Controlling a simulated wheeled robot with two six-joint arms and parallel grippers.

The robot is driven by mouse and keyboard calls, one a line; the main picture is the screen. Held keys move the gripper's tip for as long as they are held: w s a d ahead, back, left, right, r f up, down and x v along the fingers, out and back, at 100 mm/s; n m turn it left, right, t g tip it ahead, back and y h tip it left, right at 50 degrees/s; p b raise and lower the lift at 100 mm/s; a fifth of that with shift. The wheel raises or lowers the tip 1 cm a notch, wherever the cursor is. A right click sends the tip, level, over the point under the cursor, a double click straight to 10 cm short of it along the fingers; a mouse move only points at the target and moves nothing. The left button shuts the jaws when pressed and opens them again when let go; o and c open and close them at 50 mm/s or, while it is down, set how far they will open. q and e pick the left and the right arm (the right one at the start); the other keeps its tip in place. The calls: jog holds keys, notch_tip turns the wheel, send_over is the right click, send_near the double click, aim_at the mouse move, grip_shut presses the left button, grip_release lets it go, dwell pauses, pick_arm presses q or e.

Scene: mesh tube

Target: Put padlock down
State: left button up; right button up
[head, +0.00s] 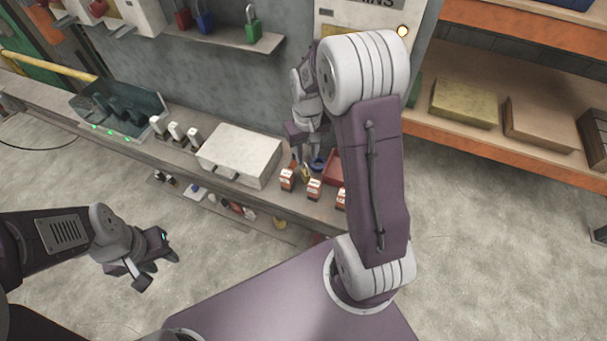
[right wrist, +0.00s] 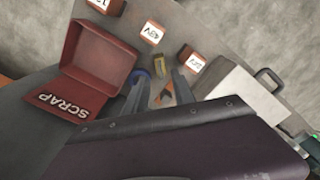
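My right gripper (head: 303,155) reaches down over the bench, right of the white case. In the right wrist view its two fingers (right wrist: 158,88) stand apart, with a gap between them. A small blue round thing (right wrist: 141,74) is by the other fingertip. My left gripper (head: 150,262) is open and empty over the floor, clear of the bench.
A red SCRAP bin (right wrist: 100,60) is beside the right gripper. Several labelled boxes (head: 314,189) line the bench's front edge. A white case (head: 240,155) stands to the left. Red, blue and green padlocks (head: 252,25) are on the wall shelf (head: 230,40).

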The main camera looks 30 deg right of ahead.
aim_at(306, 170)
jog(key=shift+d+f, duration=0.1)
jog(key=shift+f, duration=0.05)
jog(key=shift+w+f, duration=0.15)
jog(key=shift+w, duration=0.15)
jog(key=f, duration=0.3)
jog(key=shift+s+f, duration=0.25)
jog(key=shift+f, duration=0.1)
jog(key=f, duration=0.4)
jog(key=shift+w+f, duration=0.25)
jog(key=shift+w, duration=0.05)
jog(key=shift+f, duration=0.4)
grip_shut()
